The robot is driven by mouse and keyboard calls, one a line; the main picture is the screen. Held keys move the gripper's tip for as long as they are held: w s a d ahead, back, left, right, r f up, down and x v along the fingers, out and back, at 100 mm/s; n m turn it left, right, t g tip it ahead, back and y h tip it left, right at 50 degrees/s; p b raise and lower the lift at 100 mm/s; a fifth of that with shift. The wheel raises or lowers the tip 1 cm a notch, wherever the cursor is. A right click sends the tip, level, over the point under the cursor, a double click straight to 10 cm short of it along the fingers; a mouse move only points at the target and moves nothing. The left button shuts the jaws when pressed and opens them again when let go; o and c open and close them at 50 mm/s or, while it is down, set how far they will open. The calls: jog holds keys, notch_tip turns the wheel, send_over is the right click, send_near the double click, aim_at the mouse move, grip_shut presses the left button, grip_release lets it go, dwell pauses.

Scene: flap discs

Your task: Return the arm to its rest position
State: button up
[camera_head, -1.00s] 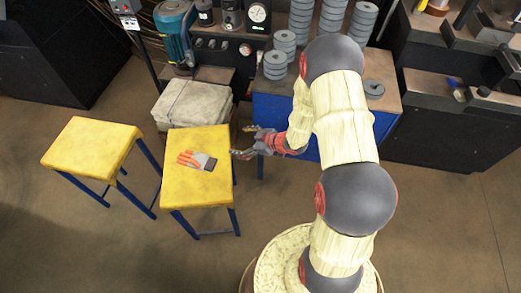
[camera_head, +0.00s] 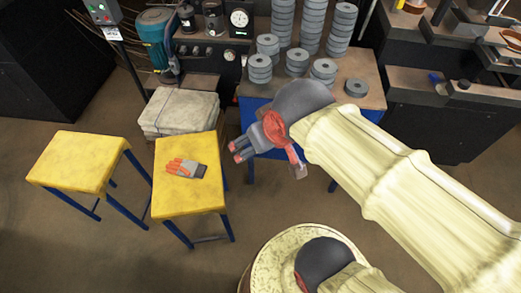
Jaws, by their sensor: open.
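My gripper (camera_head: 264,152) is near the centre of the head view, in front of the blue-sided bench. It is open, with no object visible between its fingers. My cream-covered arm (camera_head: 385,175) runs from the gripper to the lower right, with a dark rounded joint beside the gripper. The gripper is to the right of the nearer yellow stool and apart from it in the picture. My round cream base (camera_head: 275,255) shows at the bottom centre.
A work glove (camera_head: 185,168) lies on the nearer yellow stool (camera_head: 190,197). Another yellow stool (camera_head: 77,158) stands to its left. Stacks of grey discs (camera_head: 284,20) stand on the bench (camera_head: 375,95). Dark stepped furniture (camera_head: 440,120) is at the right. Floor is open at lower left.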

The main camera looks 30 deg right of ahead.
jog(key=s, duration=0.1)
jog(key=s+a, duration=0.1)
jog(key=s, duration=0.1)
jog(key=shift+a+r+y, duration=0.1)
jog(key=shift+a+y, duration=0.2)
